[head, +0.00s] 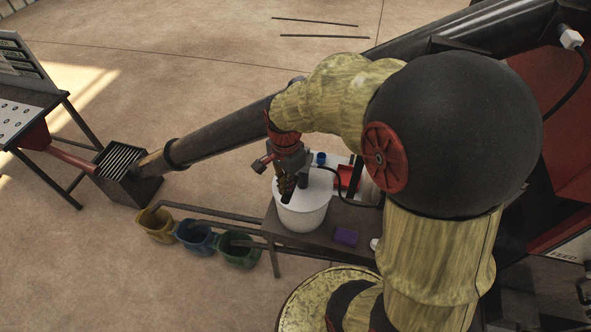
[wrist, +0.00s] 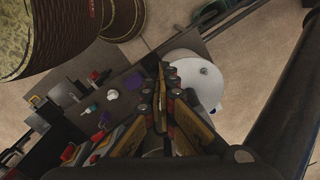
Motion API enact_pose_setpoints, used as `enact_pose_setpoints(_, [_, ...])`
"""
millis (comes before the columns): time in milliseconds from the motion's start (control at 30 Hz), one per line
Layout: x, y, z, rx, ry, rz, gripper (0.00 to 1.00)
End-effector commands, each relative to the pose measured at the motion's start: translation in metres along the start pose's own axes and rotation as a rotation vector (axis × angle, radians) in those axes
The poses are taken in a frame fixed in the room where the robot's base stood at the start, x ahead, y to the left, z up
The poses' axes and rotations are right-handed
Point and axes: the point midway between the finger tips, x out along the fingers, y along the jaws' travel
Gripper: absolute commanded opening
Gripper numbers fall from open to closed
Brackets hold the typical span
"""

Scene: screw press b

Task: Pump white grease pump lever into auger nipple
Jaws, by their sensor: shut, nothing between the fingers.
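A white bucket-shaped grease pump (head: 302,215) with a white lid stands at the edge of a dark bench in the head view. Its round lid (wrist: 200,82) also shows in the wrist view, just right of my fingertips. My gripper (head: 287,191) points down over the lid; its closed, empty fingers (wrist: 161,72) meet at the tips in the wrist view. I cannot tell whether they touch the pump. The pump lever cannot be made out clearly. A long dark auger tube (head: 222,128) runs behind my arm. I cannot make out its nipple.
The bench (head: 318,238) holds a purple block (head: 346,236) and a red tray (head: 350,176). A black hose (head: 352,203) lies beside the pump. Yellow, blue and green buckets (head: 239,250) stand on the left. A grated hopper (head: 122,158) sits under the tube's low end.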

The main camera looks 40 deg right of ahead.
Motion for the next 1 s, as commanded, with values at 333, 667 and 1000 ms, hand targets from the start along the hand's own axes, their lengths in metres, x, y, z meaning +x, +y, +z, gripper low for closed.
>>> enact_pose_setpoints(333, [0.031, 0.004, 0.006, 0.000, -0.001, 0.004, 0.00])
enact_pose_setpoints(667, [0.005, -0.001, -0.002, 0.001, 0.000, 0.000, 0.00])
enact_pose_setpoints(1000, [-0.035, -0.010, -0.017, 0.001, 0.000, 0.000, 0.00])
